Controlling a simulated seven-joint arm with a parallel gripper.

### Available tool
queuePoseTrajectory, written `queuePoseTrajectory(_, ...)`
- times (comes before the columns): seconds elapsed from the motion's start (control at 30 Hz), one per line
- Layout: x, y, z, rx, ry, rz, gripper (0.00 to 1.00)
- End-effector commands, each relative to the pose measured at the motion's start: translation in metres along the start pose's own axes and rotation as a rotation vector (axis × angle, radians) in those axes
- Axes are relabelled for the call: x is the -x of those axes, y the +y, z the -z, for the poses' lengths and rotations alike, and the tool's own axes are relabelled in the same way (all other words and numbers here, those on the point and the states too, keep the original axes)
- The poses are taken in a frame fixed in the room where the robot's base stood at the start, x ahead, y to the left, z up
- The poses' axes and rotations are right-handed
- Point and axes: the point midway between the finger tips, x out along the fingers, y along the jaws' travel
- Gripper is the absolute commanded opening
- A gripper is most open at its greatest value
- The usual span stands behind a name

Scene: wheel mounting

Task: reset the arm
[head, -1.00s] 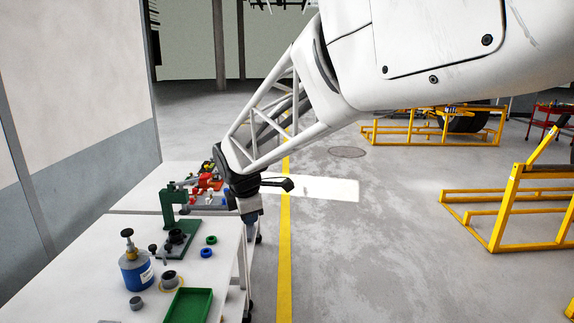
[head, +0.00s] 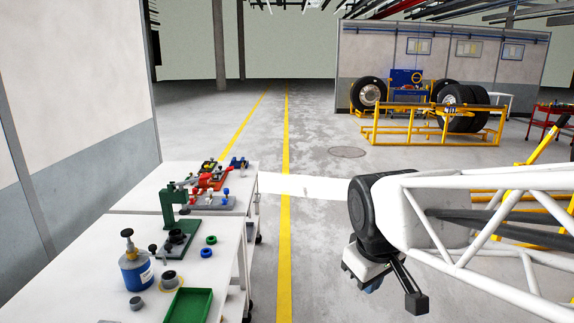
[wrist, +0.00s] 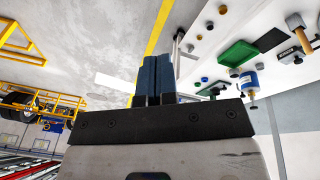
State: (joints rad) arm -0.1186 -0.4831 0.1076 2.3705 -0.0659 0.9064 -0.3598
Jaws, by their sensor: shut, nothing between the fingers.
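My gripper (wrist: 155,78) shows in the wrist view with its two dark blue fingers side by side and touching, nothing between them. In the head view my gripper (head: 372,286) hangs below the wrist at the lower right, over the floor and clear of the tables; its fingertips are mostly hidden there. My arm reaches in from the right edge.
A white table (head: 85,268) at the left holds a green press (head: 170,205), a blue bottle (head: 137,272) and a green tray (head: 188,306). Yellow frames (head: 385,139) and tyres (head: 368,92) stand at the back right. The floor around the yellow line (head: 285,220) is open.

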Motion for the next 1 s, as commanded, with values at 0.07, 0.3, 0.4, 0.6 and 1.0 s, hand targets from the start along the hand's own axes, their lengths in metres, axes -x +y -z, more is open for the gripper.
queuePoseTrajectory(0.07, 0.001, -0.001, -0.026, -0.111, -0.001, 0.002, 0.00)
queuePoseTrajectory(0.3, -0.004, -0.009, -0.085, -0.402, -0.006, 0.011, 0.00)
queuePoseTrajectory(0.4, -0.006, -0.012, -0.100, -0.476, -0.007, 0.014, 0.00)
queuePoseTrajectory(0.6, -0.008, -0.015, -0.111, -0.536, -0.010, 0.016, 0.00)
queuePoseTrajectory(1.0, -0.008, -0.015, -0.110, -0.535, -0.010, 0.016, 0.00)
